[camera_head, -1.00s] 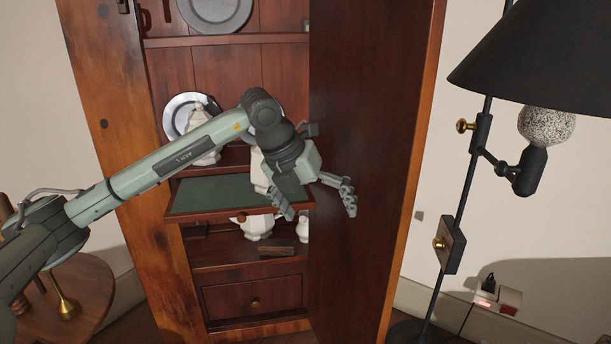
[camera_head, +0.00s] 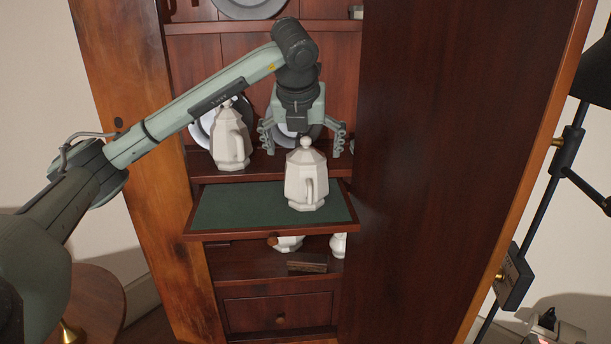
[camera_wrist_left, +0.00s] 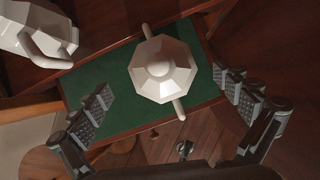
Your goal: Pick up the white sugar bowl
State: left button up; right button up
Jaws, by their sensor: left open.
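The white sugar bowl (camera_head: 306,184) is faceted, with a knobbed lid. It stands upright on the green-topped pull-out shelf (camera_head: 235,207), near its right end. In the left wrist view the bowl (camera_wrist_left: 163,70) shows from above, with a handle on each of two opposite sides. My left gripper (camera_head: 302,147) is open and points down, at the height of the bowl's lid in the head view. In the left wrist view its fingers (camera_wrist_left: 170,86) are spread to either side of the bowl, with nothing between them touching it visibly. My right gripper is out of view.
A tall white pot (camera_head: 230,140) stands left of the bowl on the shelf behind. Pewter plates (camera_head: 203,130) lean behind. The open cabinet door (camera_head: 440,170) rises close on the right. White pieces (camera_head: 289,243) and a brown block (camera_head: 307,262) sit below.

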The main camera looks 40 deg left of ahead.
pick_arm(q)
jog(key=x, duration=0.7)
jog(key=shift+w+f+b, duration=0.25)
jog(key=shift+f+b, duration=0.05)
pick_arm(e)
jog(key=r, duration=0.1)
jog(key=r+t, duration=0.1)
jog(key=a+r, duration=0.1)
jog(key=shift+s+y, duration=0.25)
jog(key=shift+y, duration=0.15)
pick_arm(q)
jog(key=shift+c, duration=0.2)
jog(key=c, duration=1.5)
jog(key=shift+r, duration=0.1)
jog(key=shift+r, duration=0.1)
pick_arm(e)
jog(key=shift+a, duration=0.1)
